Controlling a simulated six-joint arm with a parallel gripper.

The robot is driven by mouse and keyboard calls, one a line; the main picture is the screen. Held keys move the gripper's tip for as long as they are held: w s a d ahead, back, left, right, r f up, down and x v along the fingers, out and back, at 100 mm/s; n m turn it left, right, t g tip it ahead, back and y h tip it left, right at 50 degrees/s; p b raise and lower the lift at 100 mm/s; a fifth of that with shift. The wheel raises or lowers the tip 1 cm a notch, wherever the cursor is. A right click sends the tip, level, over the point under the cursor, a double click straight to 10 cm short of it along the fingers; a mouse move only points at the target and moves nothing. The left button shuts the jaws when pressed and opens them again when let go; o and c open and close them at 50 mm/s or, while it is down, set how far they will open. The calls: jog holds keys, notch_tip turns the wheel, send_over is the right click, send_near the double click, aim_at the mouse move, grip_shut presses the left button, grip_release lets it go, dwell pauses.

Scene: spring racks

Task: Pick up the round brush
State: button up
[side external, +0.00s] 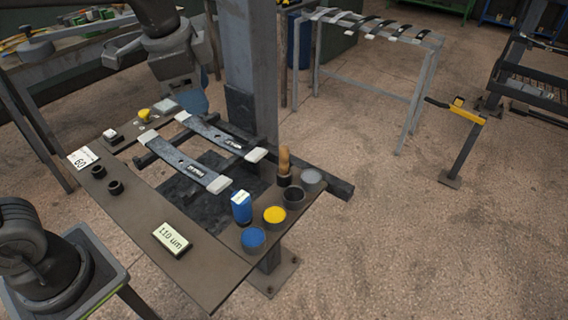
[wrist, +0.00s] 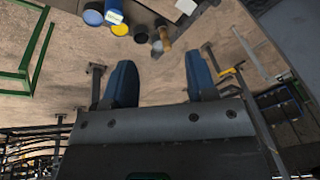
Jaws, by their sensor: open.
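The round brush (side external: 284,163) has a wooden handle and stands upright in a dark holder at the right end of the bench. It also shows in the wrist view (wrist: 164,38), beyond the fingertips near the top middle. My gripper (side external: 194,101) is above the far side of the bench, left of the brush and well apart from it. In the wrist view, its two blue fingers (wrist: 161,76) are spread with nothing between them. The brush's lower end is hidden in the holder.
Beside the brush stand a blue can (side external: 241,207), a yellow-topped pot (side external: 274,215), a blue-topped pot (side external: 252,238) and a dark pot (side external: 294,196). Two leaf springs (side external: 180,163) lie across the rack. A grey post (side external: 251,70) rises behind the bench, near my gripper.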

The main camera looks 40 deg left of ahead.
jog(key=w+d+f+m+g, duration=0.1)
jog(key=w+d+m, duration=0.25)
jog(key=w, duration=0.25)
jog(key=m+g, duration=0.2)
jog(key=m, duration=0.4)
send_over(284, 147)
notch_tip(284, 147, down, 5)
notch_tip(284, 147, down, 13)
jog(key=shift+f, duration=0.2)
grip_shut()
